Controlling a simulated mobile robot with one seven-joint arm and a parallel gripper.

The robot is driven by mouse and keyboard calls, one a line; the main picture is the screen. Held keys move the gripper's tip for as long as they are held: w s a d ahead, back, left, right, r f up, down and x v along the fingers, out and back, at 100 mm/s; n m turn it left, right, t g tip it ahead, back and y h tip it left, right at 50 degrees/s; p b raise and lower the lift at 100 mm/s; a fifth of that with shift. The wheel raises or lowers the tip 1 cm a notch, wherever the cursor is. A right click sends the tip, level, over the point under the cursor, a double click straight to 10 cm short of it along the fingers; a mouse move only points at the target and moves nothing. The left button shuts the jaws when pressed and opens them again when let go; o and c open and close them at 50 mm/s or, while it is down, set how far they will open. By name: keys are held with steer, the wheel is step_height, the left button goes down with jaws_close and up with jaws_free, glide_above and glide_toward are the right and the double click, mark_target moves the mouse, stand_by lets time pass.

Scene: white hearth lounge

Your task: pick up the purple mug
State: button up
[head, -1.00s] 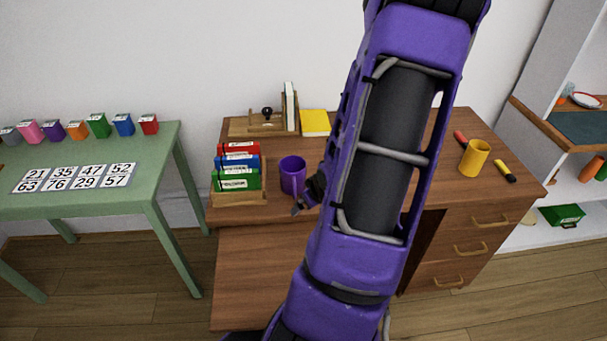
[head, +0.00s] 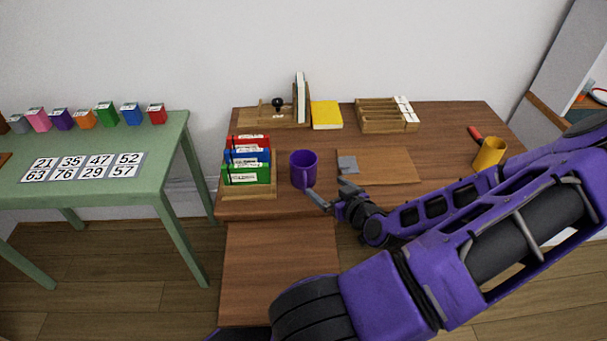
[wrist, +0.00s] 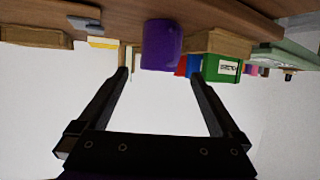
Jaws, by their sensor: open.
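The purple mug (head: 304,167) stands upright on the brown desk, just right of the file holder, with its handle toward the front. My gripper (head: 322,196) is just right of and in front of the mug, close to its handle; I cannot tell whether a finger touches it. In the wrist view, turned upside down, the mug (wrist: 161,46) appears ahead, about midway between the two fingertips and beyond them. The fingers (wrist: 160,78) are apart with nothing between them.
A wooden holder with red, blue and green binders (head: 246,173) stands close left of the mug. A grey item (head: 347,164) lies on a board (head: 385,167) to the right. A yellow book (head: 326,115) lies behind.

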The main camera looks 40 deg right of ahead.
mark_target(309, 175)
steer(key=x, duration=0.8)
steer(key=shift+w+f, duration=0.2)
steer(key=shift+r+x, duration=0.15)
steer(key=shift+x, duration=1.4)
steer(key=shift+r+x, duration=0.1)
steer(key=shift+x, duration=1.4)
steer(key=shift+w, duration=0.1)
steer(key=shift+c, duration=0.2)
steer(key=c, duration=1.2)
steer(key=shift+c, duration=0.4)
steer(key=shift+r, duration=0.15)
